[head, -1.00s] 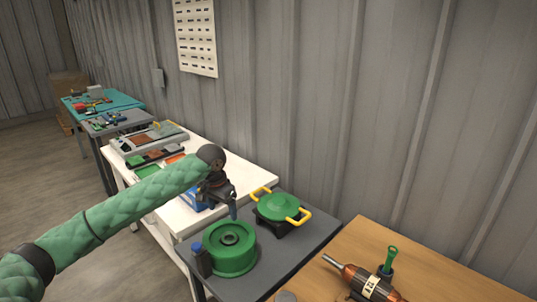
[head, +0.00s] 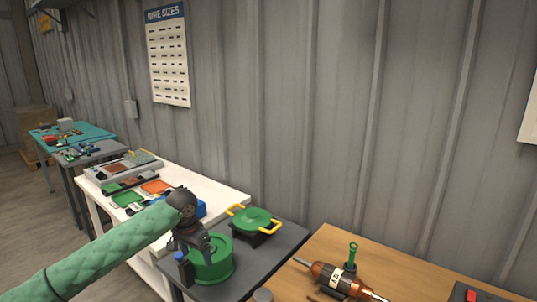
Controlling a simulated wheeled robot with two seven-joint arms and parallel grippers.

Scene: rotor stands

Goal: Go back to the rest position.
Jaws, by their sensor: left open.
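My left arm comes in from the left in its green padded sleeve. My left gripper (head: 203,246) is open and points down over the green round drum (head: 218,268) on the dark grey table. It covers part of the drum's top, and I cannot tell whether the fingers touch it. A green lidded piece with yellow handles (head: 253,219) stands behind and right of the gripper. My right gripper is not in view.
A wooden table (head: 360,255) at the right holds a copper rotor (head: 335,278) on a stand and a green-handled tool (head: 351,254). A white table (head: 230,196) with trays stands behind my left arm. A corrugated wall (head: 300,110) closes off the back.

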